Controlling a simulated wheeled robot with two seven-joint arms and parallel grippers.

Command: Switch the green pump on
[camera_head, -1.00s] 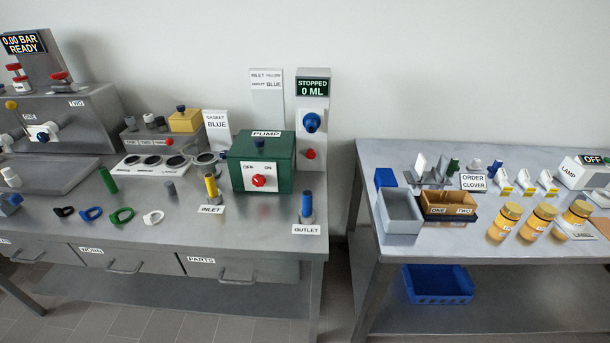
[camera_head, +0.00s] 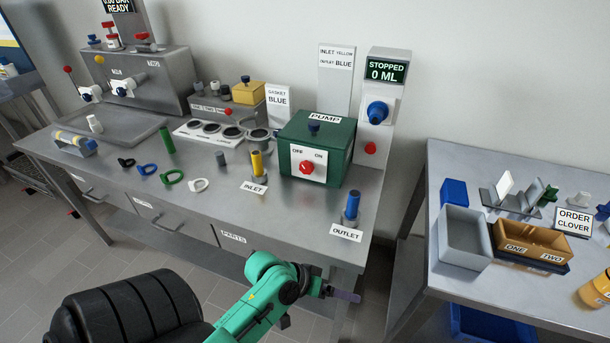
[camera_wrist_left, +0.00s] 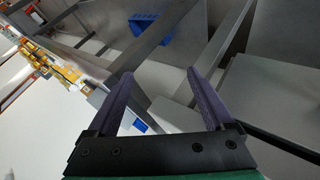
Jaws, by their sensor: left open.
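The green pump (camera_head: 316,150) stands on the left steel table and is labelled PUMP. Its white front panel (camera_head: 307,182) carries a red knob (camera_head: 306,168) between OFF and ON; I cannot tell which way the knob is turned. The display (camera_head: 386,71) behind it reads STOPPED, 0 ML. My left gripper (camera_head: 345,296) is low in front of the table, below and to the right of the pump and apart from it. In the left wrist view its dark fingers (camera_wrist_left: 160,73) are spread with nothing between them. My right gripper is not in view.
A yellow post (camera_head: 256,164) at INLET and a blue post (camera_head: 352,205) at OUTLET stand near the pump's front. The table's front edge lies between my left gripper and the pump. A second table with a grey bin (camera_head: 464,240) stands to the right across a gap.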

